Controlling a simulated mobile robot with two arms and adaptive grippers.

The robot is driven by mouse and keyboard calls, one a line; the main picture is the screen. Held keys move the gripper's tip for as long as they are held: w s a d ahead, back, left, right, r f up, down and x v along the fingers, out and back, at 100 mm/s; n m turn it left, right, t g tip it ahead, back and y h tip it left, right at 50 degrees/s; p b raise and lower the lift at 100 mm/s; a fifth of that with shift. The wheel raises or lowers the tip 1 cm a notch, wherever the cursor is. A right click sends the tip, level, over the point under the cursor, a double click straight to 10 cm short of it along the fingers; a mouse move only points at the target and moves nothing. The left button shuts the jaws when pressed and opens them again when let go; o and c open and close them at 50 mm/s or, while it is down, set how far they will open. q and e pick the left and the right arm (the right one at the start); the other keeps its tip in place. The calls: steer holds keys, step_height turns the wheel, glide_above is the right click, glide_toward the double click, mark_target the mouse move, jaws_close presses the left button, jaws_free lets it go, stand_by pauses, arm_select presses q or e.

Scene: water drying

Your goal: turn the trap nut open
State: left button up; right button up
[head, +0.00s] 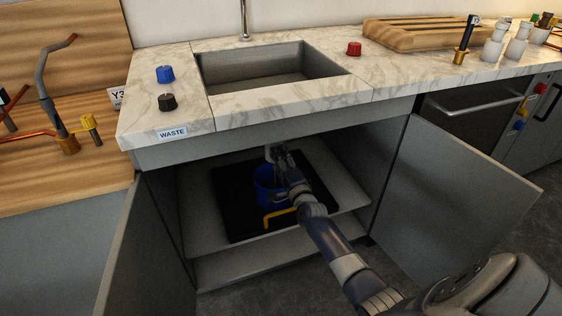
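My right arm reaches from the lower right into the open cabinet under the sink (223,99). My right gripper (276,154) is up under the sink, above a blue bucket (264,190). The gripper is small and dark here, and I cannot tell whether its fingers are open or shut. A light grey part shows at the gripper's tip, but I cannot make out the trap nut, which seems hidden by the gripper or the shade. My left gripper is not in view.
The bucket stands on a black mat (232,213) with a yellow bent handle (278,217) in front. The cabinet doors stand open left (133,250) and right (450,195). Blue (165,74), black (167,102) and red (354,49) knobs sit on the marble counter.

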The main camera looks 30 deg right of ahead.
steer(key=v, duration=1.2)
stand_by(0.4)
